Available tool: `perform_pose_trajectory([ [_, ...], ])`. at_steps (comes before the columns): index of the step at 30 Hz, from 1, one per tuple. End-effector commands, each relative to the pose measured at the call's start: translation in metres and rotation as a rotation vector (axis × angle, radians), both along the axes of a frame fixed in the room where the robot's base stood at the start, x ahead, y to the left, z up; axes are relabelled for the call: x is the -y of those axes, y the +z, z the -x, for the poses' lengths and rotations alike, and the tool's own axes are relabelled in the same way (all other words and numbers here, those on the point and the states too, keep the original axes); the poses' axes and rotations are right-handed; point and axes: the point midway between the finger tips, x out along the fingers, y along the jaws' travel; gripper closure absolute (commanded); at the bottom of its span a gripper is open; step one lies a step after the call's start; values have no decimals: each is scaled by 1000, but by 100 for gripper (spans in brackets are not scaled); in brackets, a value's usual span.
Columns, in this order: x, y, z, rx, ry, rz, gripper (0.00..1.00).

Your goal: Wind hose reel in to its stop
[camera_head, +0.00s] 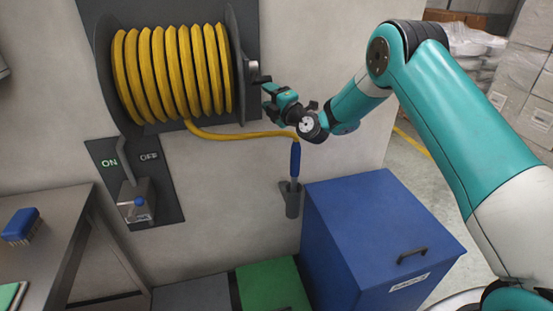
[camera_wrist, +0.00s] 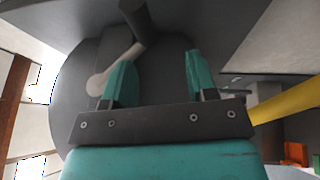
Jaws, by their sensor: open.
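The hose reel (camera_head: 240,60) is mounted on the wall with yellow hose (camera_head: 172,72) wound on it. A length of hose runs from under the reel to a blue nozzle (camera_head: 295,160), which hangs upright with its tip in a dark holder (camera_head: 292,204). My gripper (camera_head: 266,96) is at the reel's right side. In the wrist view its two teal fingers (camera_wrist: 157,62) are open and empty, facing the dark reel disc (camera_wrist: 75,85). A pale crank arm (camera_wrist: 112,72) and its dark round handle (camera_wrist: 136,20) show there, the handle beyond the fingertips, not between them.
An ON/OFF lever panel (camera_head: 133,180) is below the reel. A blue bin (camera_head: 370,235) stands below my arm, beside a green lid (camera_head: 272,287). A metal table (camera_head: 60,225) with a blue brush (camera_head: 21,225) is at left. Wrapped pallets (camera_head: 525,90) stand behind right.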

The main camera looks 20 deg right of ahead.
Motion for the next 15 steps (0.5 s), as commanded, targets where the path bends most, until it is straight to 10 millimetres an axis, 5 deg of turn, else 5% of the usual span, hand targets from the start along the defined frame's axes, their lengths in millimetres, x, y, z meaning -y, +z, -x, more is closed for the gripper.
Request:
perform_pose_trajectory([
  [4, 10, -2, 5, -22, -10, -1, 47],
  [15, 33, -17, 62, -20, -11, -1, 47],
])
